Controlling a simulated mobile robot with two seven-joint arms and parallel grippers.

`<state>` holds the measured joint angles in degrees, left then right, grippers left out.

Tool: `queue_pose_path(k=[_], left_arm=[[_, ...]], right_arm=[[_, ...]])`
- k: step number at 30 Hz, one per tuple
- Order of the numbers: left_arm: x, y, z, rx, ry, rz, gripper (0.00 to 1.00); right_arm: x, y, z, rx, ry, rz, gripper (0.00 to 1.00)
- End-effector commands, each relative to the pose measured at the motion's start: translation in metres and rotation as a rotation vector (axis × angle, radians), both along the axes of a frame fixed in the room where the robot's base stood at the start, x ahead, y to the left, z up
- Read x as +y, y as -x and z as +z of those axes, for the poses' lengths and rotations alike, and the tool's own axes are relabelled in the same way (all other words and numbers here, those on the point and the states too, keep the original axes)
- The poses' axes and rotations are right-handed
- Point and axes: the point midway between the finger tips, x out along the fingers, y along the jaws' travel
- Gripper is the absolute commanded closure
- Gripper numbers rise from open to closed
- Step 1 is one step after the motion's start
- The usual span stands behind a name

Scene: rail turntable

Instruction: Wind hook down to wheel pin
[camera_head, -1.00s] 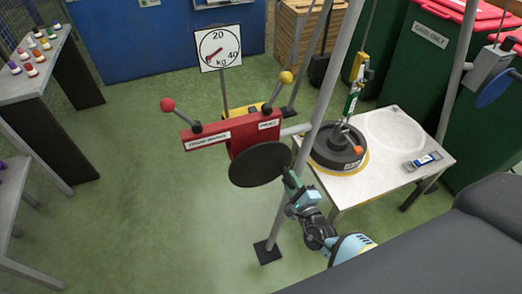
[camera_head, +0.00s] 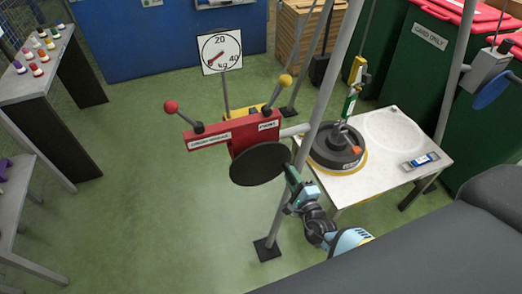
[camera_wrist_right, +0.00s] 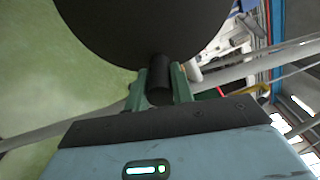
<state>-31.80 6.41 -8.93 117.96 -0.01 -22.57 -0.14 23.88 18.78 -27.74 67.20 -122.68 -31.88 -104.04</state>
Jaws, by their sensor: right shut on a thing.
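My right gripper (camera_head: 291,176) is shut on the black handle (camera_wrist_right: 159,80) of the dark round crank disc (camera_head: 260,165). The disc sits on the front of the red winch box (camera_head: 255,133). The hook block (camera_head: 350,100), yellow above and green and white below, hangs on a line over the table. Its lower end is at the pin area of the dark wheel (camera_head: 323,158). I cannot tell whether the hook touches the pin. The wheel lies flat on the pale table (camera_head: 376,174). My left gripper is not in view.
A dial gauge (camera_head: 220,50) stands behind the winch. Red-knobbed (camera_head: 171,106) and yellow-knobbed (camera_head: 285,81) levers rise from the winch box. A grey post (camera_head: 311,115) stands between winch and table. A blue and white tool (camera_head: 421,160) lies on the table.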

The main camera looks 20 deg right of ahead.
Motion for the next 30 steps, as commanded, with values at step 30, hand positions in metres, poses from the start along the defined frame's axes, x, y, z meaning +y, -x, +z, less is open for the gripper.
queue_pose_path(k=[30], left_arm=[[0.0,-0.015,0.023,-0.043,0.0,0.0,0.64]], right_arm=[[-0.004,-0.003,0.019,-0.011,0.148,-0.003,1.0]])
